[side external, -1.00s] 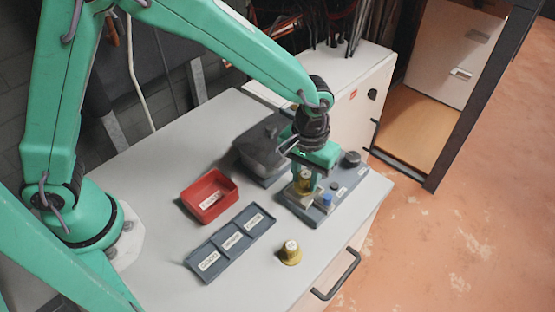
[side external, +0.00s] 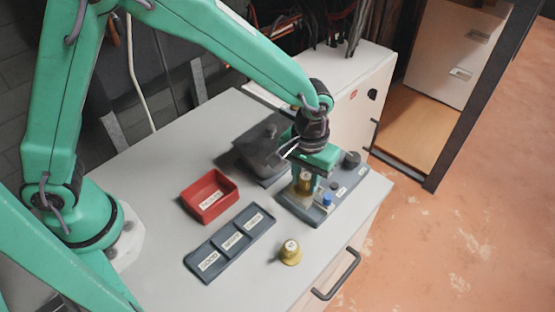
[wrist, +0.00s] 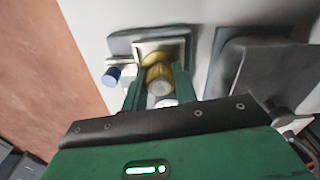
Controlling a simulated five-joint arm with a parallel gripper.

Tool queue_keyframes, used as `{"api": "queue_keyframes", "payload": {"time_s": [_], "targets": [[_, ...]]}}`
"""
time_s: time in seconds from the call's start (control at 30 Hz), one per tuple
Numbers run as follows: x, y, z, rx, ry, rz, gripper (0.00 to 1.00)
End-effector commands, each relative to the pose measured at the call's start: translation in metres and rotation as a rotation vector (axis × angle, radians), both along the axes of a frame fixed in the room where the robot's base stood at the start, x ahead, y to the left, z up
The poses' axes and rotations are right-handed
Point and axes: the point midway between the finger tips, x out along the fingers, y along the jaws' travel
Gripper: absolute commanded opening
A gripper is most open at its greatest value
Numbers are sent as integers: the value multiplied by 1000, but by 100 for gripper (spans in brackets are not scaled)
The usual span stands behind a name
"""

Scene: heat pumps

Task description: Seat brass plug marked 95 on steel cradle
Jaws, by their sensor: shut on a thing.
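My gripper (wrist: 157,85) is shut on a brass plug (wrist: 158,72), which also shows below the jaws in the side external view (side external: 305,182). The plug is at the steel cradle (wrist: 172,46), a pale metal piece on the left part of the grey-blue board. I cannot tell whether the plug touches the cradle or is just above it. A second brass plug (side external: 290,253) stands on the bench in front of the board. The marks on both plugs are too small to read.
The grey-blue board (side external: 345,190) carries a blue knob (side external: 327,199) close beside the held plug and a dark round knob (side external: 352,159). A dark lidded box (side external: 262,150) stands behind. A red bin (side external: 210,197) and three-part tray (side external: 230,243) lie left.

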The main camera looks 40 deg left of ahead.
Motion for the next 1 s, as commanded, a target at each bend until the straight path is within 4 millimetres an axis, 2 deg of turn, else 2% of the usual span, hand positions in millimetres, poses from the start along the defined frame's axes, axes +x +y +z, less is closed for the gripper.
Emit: {"api": "queue_keyframes", "payload": {"time_s": [0.83, 0.87, 0.97, 1.0], "targets": [[0, 0, -9, 0, 0, 0, 0], [0, 0, -9, 0, 0, 0, 32], [0, 0, -9, 0, 0, 0, 52], [0, 0, -9, -1, -1, -1, 54]]}}
